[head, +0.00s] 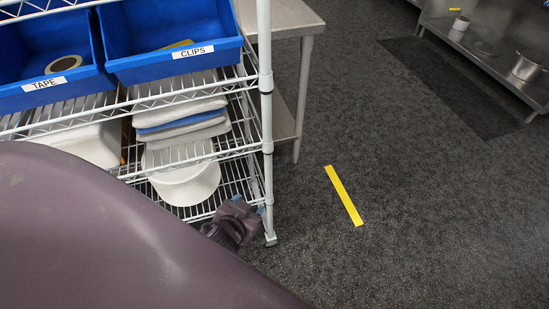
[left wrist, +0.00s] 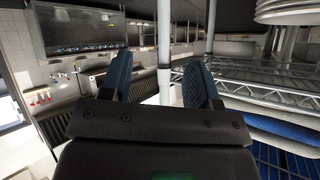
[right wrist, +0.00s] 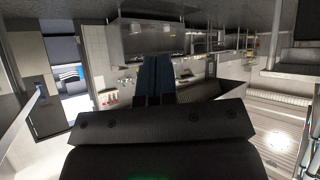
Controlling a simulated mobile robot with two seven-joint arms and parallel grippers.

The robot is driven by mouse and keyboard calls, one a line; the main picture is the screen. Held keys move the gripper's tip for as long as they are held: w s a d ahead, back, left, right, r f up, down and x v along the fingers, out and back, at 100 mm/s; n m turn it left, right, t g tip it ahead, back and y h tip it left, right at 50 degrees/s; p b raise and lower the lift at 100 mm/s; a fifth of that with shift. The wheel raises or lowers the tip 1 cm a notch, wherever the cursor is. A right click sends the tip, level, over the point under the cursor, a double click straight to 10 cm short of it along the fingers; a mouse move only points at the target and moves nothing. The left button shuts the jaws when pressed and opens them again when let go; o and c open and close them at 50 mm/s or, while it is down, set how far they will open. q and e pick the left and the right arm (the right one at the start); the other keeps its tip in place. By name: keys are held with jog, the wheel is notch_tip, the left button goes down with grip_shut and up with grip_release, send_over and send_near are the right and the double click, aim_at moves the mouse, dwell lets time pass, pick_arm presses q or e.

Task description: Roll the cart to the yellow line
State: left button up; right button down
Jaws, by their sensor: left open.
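The cart (head: 266,112) is a white wire shelf rack at the left of the head view, its near right post upright. The yellow line (head: 344,195) is a short strip on the dark floor, right of the cart and apart from it. My left gripper (head: 250,204) is low by that post, its blue-tipped fingers open. In the left wrist view the post (left wrist: 164,45) shows between the spread fingers (left wrist: 160,80); I cannot tell whether they touch it. My right gripper (right wrist: 154,80) shows only in the right wrist view, its fingers together and empty.
The cart holds blue bins (head: 172,45) labelled TAPE and CLIPS, folded towels and white dishes (head: 187,185). A metal table (head: 290,18) stands close behind the cart. A steel shelf unit (head: 490,62) with pots is at the far right. The floor around the line is clear.

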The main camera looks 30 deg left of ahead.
pick_arm(q)
jog(key=w+d+r+n+t+y+b, duration=0.1)
jog(key=w+r+n+t+y+b, duration=0.1)
jog(key=w+r+n+y, duration=0.35)
jog(key=n+y+b, duration=0.1)
jog(key=n+y, duration=0.1)
jog(key=y, duration=0.1)
send_near(268, 129)
jog(key=shift+w+a+f+t, duration=0.1)
jog(key=shift+a+f+t, duration=0.1)
jog(key=shift+a+t, duration=0.15)
jog(key=shift+w, duration=0.15)
jog(key=x, duration=1)
jog(key=shift+w+a, duration=0.2)
jog(key=shift+c, duration=0.3)
grip_shut()
